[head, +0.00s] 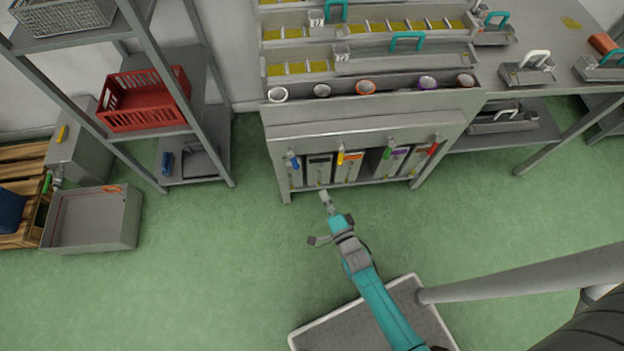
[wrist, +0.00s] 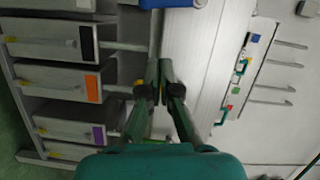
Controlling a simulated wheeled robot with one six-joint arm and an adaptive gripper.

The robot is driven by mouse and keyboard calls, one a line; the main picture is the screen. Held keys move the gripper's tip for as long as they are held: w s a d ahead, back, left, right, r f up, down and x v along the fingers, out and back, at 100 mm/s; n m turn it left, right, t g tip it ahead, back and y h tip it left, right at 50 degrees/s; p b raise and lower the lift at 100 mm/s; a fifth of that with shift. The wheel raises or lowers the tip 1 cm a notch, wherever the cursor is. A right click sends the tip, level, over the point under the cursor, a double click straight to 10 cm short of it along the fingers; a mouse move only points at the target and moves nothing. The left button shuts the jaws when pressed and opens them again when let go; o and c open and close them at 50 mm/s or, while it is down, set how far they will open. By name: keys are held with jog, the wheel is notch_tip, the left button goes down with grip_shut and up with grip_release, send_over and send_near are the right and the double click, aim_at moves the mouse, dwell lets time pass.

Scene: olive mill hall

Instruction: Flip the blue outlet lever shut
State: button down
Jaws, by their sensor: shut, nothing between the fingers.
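The blue lever (head: 293,161) hangs at the left end of the row of outlet levers, under the front of the steel bench (head: 365,125). It tilts slightly in the head view. In the wrist view a blue patch (wrist: 172,3), probably this lever, is cut off by the top edge. My gripper (head: 325,199) is low in front of the bench, to the right of and nearer than the blue lever, apart from it. In the wrist view its two fingers (wrist: 159,72) are together with nothing between them.
Yellow (head: 340,156), green (head: 388,152) and red (head: 433,148) levers hang to the right. Labelled grey bins (head: 347,171) stand below them. A shelf rack with a red crate (head: 145,100) is at left, with a grey open box (head: 92,220) on the floor.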

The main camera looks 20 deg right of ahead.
send_near(295, 166)
jog(key=w+d, duration=0.4)
jog(key=d, duration=0.1)
jog(key=shift+w+a+r, duration=0.15)
jog(key=shift+w+a, duration=1.3)
jog(key=shift+a, duration=0.1)
jog(key=shift+w+a+f+m, duration=0.2)
jog(key=shift+w+a+m, duration=0.3)
jog(key=shift+a, duration=0.35)
